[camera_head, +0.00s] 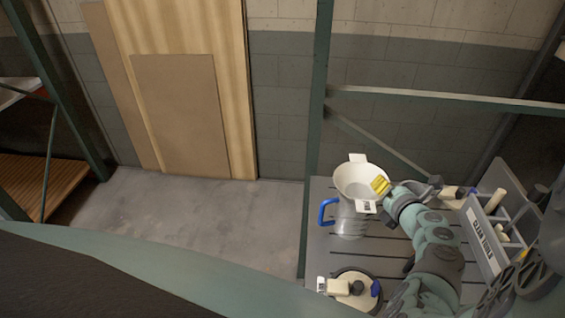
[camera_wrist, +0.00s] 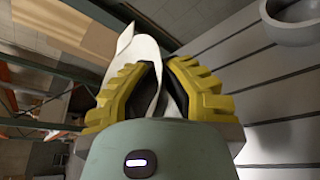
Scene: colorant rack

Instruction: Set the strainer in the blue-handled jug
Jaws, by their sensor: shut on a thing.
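The strainer (camera_head: 352,178) is a white, wide funnel-shaped bowl with flat tabs at its rim. My gripper (camera_head: 381,186), with yellow fingers, is shut on its right side. In the wrist view my gripper (camera_wrist: 155,78) has the white strainer (camera_wrist: 143,50) pinched between its fingers. The blue-handled jug (camera_head: 350,222) is pale grey and stands upright on the slatted shelf, its blue handle (camera_head: 326,211) facing left. The strainer is over the jug's mouth and hides it. I cannot tell whether it touches the rim or is apart from it.
A round vessel (camera_head: 343,304) with a pale block and dark knobs on it stands at the shelf's front. A grey labelled tool caddy (camera_head: 481,241) is on the right. A green rack post (camera_head: 317,120) rises left of the jug. Bare shelf (camera_head: 390,246) lies between jug and caddy.

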